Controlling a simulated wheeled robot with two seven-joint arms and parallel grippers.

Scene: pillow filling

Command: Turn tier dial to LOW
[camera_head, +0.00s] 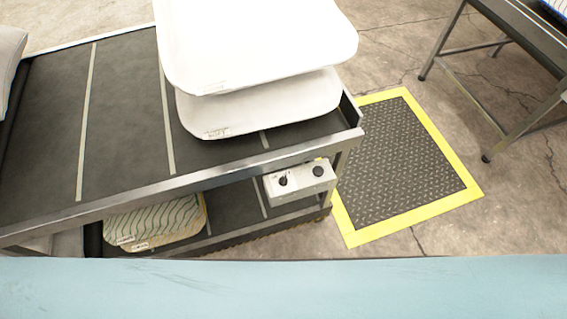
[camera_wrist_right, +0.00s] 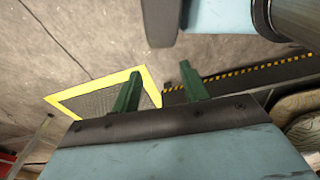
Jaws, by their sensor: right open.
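A small pale control box (camera_head: 300,183) is mounted under the front right edge of the conveyor-like rack. It carries two dark round dials, a left dial (camera_head: 283,181) and a right dial (camera_head: 318,170). Its labels are too small to read, so I cannot tell which is the tier dial or where it points. My right gripper (camera_wrist_right: 160,88) shows in the right wrist view with its two green fingers apart and nothing between them. The box does not show clearly in that view. My right gripper does not show in the head view, and my left gripper is in neither view.
White pillows (camera_head: 255,45) are stacked on the rack's dark upper tier (camera_head: 125,105). Striped pillows (camera_head: 155,222) lie on the lower tier. A yellow-edged floor mat (camera_head: 405,160) lies to the right, and a metal table (camera_head: 525,35) stands at the upper right. Concrete floor around the mat is clear.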

